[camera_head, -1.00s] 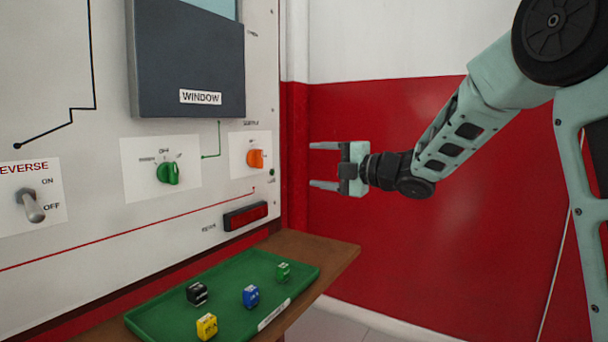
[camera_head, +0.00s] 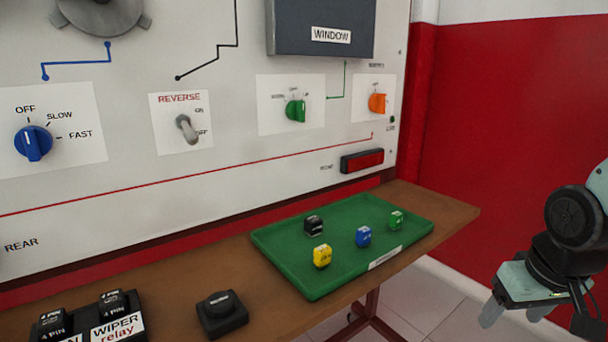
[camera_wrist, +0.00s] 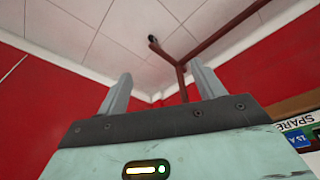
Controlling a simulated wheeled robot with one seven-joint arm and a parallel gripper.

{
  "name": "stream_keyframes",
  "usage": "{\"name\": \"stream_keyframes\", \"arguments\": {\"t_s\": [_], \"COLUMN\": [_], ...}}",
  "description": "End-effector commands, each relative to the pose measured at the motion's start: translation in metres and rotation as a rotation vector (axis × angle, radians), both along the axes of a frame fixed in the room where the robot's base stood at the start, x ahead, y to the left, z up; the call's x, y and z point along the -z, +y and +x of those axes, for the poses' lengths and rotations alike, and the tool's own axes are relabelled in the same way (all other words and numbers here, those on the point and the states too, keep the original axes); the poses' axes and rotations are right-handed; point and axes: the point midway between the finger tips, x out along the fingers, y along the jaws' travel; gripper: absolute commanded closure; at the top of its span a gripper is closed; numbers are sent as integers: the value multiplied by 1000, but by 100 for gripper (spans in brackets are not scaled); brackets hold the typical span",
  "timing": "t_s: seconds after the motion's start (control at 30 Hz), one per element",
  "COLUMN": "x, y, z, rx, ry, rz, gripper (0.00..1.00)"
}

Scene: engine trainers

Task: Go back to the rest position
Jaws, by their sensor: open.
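My gripper (camera_head: 516,312) is at the lower right in the head view, off the right end of the bench and pointing down. In the wrist view its two grey fingers (camera_wrist: 161,88) stand apart with nothing between them. Beyond them are the tiled floor and a red wall.
The trainer panel (camera_head: 220,80) stands along the left and back. A brown bench (camera_head: 452,208) below it carries a green tray (camera_head: 290,275) with several coloured relays. A black knob block (camera_head: 221,312) sits further left. A red wall (camera_head: 500,130) rises behind my arm. The bench's leg (camera_wrist: 180,85) shows in the wrist view.

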Motion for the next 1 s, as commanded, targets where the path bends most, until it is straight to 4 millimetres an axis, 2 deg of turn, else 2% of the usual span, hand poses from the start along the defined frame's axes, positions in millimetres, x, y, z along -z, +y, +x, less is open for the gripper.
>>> {"name": "stream_keyframes", "arguments": {"t_s": [0.03, 0.1, 0.2, 0.37, 0.5, 0.57, 0.63, 0.87, 1.0], "x": [3, -2, -6, -12, -17, -19, -40, -87, -125], "y": [14, 49, 89, 141, 175, 187, 186, 185, 185], "z": [-16, -22, -42, -82, -124, -144, -142, -141, -141], "rx": [8, -106, -234, -427, -591, -663, -654, -651, -650], "ry": [50, 66, 105, 164, 215, 234, 237, 236, 235], "rz": [22, 22, 21, 8, -16, -31, -29, -29, -29], "gripper": [32, 32, 32, 32, 32, 32, 32, 32, 32]}}
